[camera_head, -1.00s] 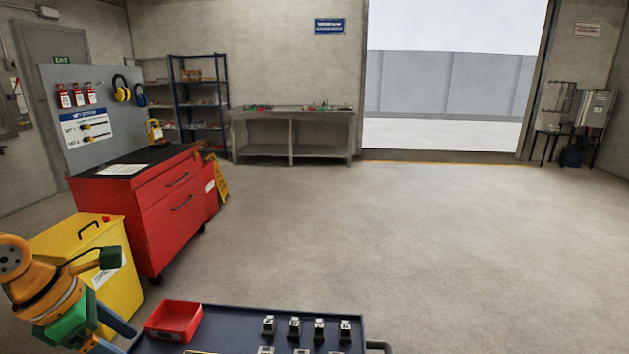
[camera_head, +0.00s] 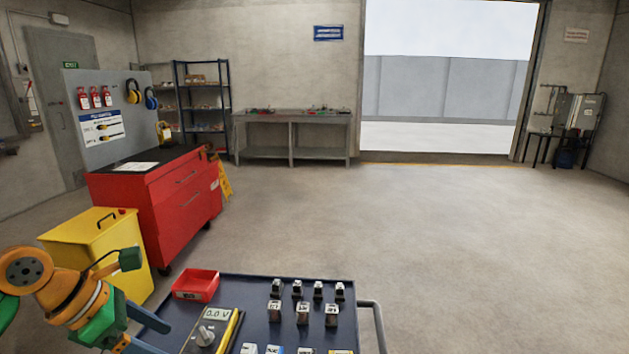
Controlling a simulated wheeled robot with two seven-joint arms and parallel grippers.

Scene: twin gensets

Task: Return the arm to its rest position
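My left arm comes in at the lower left, with orange, green and blue-grey parts. Its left gripper (camera_head: 160,338) has two blue-grey fingers spread apart with nothing seen between them. It is at the left edge of a dark blue cart top (camera_head: 255,305), left of a multimeter. The lower finger is partly cut off by the bottom of the frame. My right arm and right gripper are not in view.
The cart carries a red bin (camera_head: 195,285), a multimeter (camera_head: 212,330) reading 0.0 V and several small blocks (camera_head: 303,312). A yellow box (camera_head: 95,245) and a red tool cabinet (camera_head: 165,205) stand behind my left arm. The floor (camera_head: 400,220) beyond is clear.

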